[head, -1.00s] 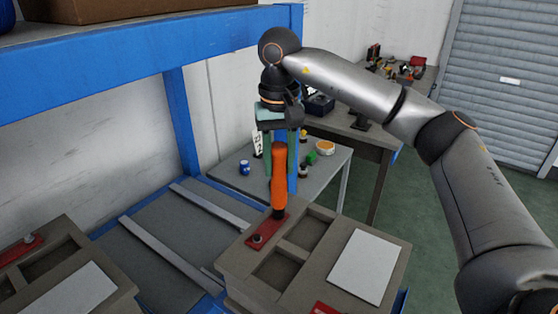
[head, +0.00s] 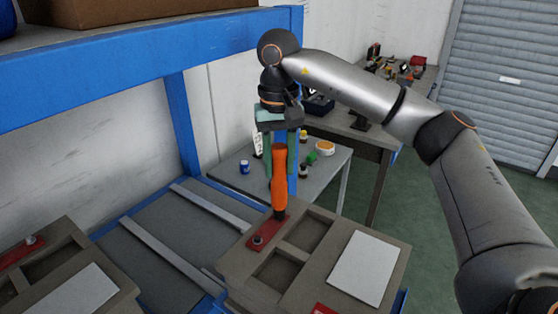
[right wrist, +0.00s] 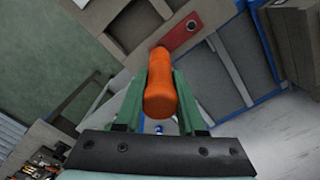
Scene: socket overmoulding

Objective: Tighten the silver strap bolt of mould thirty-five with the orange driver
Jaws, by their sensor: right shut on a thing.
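The orange driver (head: 279,178) stands upright, its lower end on the red strap (head: 268,232) of the near grey-brown mould (head: 335,226). My right gripper (head: 281,172) is shut on its handle from above. The right wrist view shows the driver (right wrist: 160,88) between the green fingers, with the red strap (right wrist: 177,40) beyond it. One small bolt (head: 258,240) shows at the strap's near end, clear of the driver. Whatever lies under the driver's tip is hidden. I read no number on the mould. My left gripper is out of view.
A second mould (head: 70,270) with a red strap stands at the left. Blue shelf posts (head: 181,120) and a beam rise behind. A grey side table (head: 225,172) with small bottles stands beyond. The rail bed (head: 150,225) between the moulds is clear.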

